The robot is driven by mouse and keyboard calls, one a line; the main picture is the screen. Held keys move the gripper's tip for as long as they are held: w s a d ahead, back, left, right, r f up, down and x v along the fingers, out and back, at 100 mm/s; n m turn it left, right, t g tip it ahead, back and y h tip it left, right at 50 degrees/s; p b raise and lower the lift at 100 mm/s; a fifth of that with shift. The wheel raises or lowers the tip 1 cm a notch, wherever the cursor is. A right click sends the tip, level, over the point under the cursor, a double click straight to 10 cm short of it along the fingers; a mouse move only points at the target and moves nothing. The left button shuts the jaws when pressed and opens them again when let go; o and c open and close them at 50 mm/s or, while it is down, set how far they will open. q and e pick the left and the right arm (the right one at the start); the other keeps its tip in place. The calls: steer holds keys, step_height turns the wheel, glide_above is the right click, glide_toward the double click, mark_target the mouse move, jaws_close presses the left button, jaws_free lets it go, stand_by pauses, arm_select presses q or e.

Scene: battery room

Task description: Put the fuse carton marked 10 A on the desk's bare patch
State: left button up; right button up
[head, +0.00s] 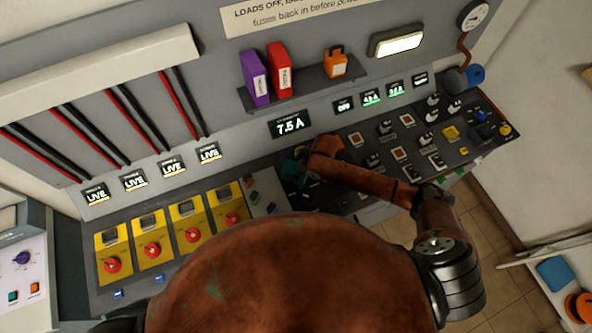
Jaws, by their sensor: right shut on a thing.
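My right arm comes in from the right over the sloping control desk (125,285). Its gripper (296,172) is low over the desk's middle, below the 7.5 A display (290,124). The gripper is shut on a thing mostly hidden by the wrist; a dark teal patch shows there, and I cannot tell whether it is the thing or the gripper. I cannot make out any carton marked 10 A. A dark, plain part of the desk (328,200) shows just below the gripper, partly covered by my arm. My left gripper is not in view.
Yellow switch units (189,221) with red knobs fill the desk's left. Knobs and buttons crowd its right. Floor (497,235) is clear at right.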

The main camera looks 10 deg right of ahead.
steer(key=o, duration=1.6)
steer(key=shift+f, duration=0.1)
steer(key=shift+o, duration=0.2)
steer(key=v, duration=1.2)
steer(key=shift+b, duration=0.35)
